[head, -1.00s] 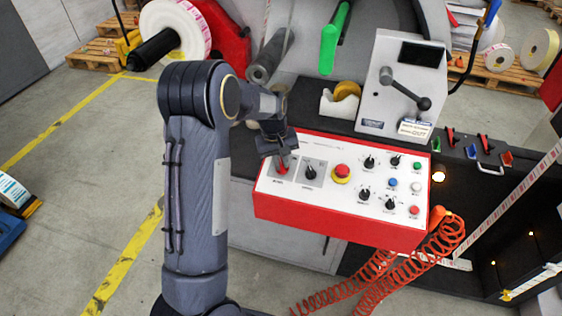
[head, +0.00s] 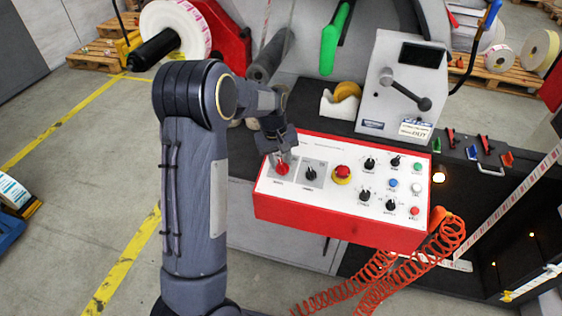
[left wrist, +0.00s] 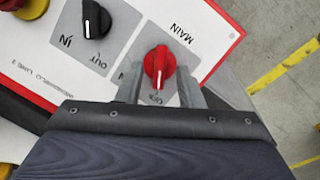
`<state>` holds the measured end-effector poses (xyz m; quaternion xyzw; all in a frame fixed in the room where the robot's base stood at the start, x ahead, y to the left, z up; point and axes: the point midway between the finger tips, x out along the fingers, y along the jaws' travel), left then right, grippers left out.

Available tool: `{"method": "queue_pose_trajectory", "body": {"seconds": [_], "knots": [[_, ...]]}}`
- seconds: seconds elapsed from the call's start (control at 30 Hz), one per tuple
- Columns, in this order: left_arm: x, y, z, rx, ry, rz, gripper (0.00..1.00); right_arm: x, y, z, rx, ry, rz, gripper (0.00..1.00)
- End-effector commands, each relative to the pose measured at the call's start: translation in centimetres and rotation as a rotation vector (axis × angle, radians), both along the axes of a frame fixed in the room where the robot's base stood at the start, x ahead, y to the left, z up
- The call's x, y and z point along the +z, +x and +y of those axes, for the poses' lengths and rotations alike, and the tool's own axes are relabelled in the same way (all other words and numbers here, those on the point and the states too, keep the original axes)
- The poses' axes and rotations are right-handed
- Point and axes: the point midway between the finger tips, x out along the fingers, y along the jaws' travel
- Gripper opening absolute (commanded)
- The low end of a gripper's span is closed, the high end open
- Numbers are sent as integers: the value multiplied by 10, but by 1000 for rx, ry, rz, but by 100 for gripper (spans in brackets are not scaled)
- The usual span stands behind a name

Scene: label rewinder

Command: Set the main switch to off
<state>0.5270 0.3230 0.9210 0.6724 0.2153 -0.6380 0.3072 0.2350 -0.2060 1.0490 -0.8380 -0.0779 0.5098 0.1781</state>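The main switch is a red rotary knob (head: 282,168) on a grey plate at the left end of the control panel (head: 340,226). In the left wrist view the red knob (left wrist: 160,66) shows beside the word MAIN. Its white pointer line points down the picture, toward a small label that seems to read OFF. My left gripper (head: 284,155) is just above the knob. In the left wrist view its two fingers (left wrist: 160,88) stand apart on either side of the knob's lower part, with gaps, not gripping it. My right gripper is in neither view.
A black IN/OUT selector (head: 310,173) sits right beside the main switch, then a red emergency stop (head: 342,172). Several small knobs and coloured buttons fill the panel's right part. A grey box with a lever (head: 405,90) stands behind. Coiled orange hose (head: 375,280) hangs in front.

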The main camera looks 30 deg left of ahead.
Motion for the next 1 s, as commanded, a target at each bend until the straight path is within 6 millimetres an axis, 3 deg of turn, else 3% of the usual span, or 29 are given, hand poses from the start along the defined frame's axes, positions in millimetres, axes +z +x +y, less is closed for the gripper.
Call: {"method": "queue_pose_trajectory", "body": {"seconds": [0.2, 0.4, 1.0], "knots": [[39, -3, 4, 0, 1, -6, 34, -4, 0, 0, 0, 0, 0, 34], [61, -5, 6, 0, 1, -4, 34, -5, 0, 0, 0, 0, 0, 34], [66, -7, 7, -1, -1, -3, 34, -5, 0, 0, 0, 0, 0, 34]]}}
